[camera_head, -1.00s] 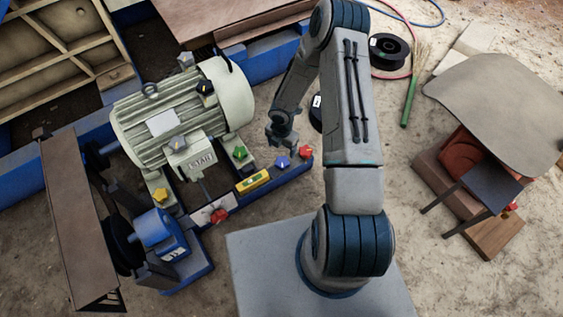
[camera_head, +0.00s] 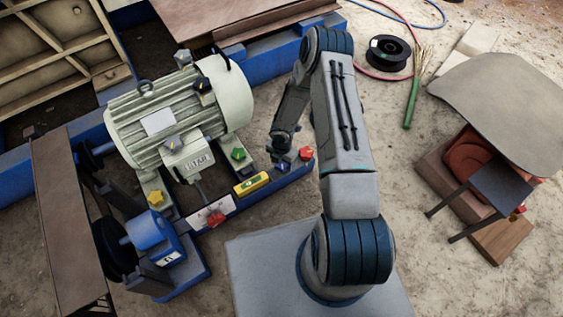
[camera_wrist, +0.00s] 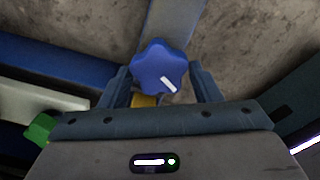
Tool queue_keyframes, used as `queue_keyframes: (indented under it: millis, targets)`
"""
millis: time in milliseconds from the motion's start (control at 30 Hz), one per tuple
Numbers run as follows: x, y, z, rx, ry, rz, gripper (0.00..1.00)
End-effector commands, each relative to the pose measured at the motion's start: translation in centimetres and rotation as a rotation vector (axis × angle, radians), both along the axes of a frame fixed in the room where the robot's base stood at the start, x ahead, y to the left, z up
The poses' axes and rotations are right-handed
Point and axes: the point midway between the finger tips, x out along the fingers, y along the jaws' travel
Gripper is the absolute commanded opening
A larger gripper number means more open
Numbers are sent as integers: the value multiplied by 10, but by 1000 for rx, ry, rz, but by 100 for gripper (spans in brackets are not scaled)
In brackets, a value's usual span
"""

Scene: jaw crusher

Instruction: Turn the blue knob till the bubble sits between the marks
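The blue knob (camera_wrist: 153,62) is star-shaped with a white pointer line aimed to the lower right in the wrist view. My gripper (camera_wrist: 160,72) is open, with one finger on each side of the knob and gaps visible. In the head view my gripper (camera_head: 283,145) is at the blue knob (camera_head: 283,163) and partly covers it. The yellow level (camera_head: 251,183) lies on the blue rail left of the knob; its bubble and marks are too small to read. A yellow piece shows just below the knob in the wrist view.
A red knob (camera_head: 306,153) sits close to the right of the blue one, and a green knob (camera_head: 239,154) to the left. The large motor (camera_head: 180,115) stands behind on the left. Another red knob (camera_head: 215,219) is nearer the front.

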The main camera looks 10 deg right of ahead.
Motion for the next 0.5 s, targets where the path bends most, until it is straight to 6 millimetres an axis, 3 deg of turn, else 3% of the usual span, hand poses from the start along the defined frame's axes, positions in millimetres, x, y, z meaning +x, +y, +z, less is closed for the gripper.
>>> queue_keyframes:
  millis: [33,100,500]
  targets:
    - [0,0,0,0,0,0,43]
    - [0,0,0,0,0,0,29]
    - [0,1,0,1,1,-64,29]
